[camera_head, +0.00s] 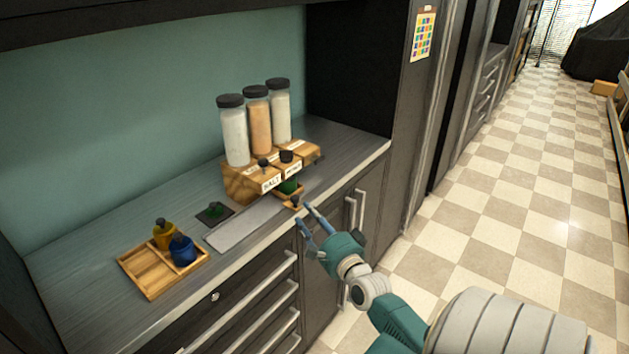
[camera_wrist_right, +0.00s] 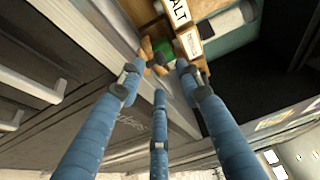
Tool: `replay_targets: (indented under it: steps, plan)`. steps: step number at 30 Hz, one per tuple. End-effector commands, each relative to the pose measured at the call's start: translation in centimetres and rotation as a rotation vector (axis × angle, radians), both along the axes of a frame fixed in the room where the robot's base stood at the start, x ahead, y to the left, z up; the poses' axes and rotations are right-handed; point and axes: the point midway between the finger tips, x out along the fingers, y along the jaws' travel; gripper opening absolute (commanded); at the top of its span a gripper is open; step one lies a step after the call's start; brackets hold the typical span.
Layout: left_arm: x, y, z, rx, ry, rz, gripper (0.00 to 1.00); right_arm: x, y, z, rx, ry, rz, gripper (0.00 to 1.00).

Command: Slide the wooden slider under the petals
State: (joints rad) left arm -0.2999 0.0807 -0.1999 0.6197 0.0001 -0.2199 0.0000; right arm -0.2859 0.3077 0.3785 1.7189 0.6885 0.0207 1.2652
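A wooden rack (camera_head: 240,184) with labels stands on the counter. Below its front right side sits a green thing (camera_head: 289,186), perhaps the petals; it also shows in the right wrist view (camera_wrist_right: 163,47). A small wooden piece with a dark knob, apparently the slider (camera_head: 292,204), lies just in front of the green thing, at the counter's front edge. My right gripper (camera_head: 311,219) is open and empty, its blue fingers spread, just in front of the slider. In the right wrist view the fingers (camera_wrist_right: 160,85) point toward the rack. My left gripper is out of view.
Three jars (camera_head: 257,120) stand on the rack. A grey strip (camera_head: 240,228) lies left of the slider, beside a dark square with green bits (camera_head: 214,211). A wooden tray (camera_head: 150,282) holds yellow (camera_head: 164,236) and blue (camera_head: 182,251) containers. Drawer handles project below the counter.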

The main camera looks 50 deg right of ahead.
Motion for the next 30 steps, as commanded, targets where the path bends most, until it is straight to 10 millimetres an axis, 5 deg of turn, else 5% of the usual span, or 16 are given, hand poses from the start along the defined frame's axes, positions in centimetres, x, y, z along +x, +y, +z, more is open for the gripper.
replay_targets:
  steps: [6,30]
  plan:
    - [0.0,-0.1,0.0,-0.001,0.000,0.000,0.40,-2.4,0.8,0.0,0.000,-0.001,0.000,0.35]
    - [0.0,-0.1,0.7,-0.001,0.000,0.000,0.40,-4.8,1.6,0.1,0.000,0.000,0.001,0.35]
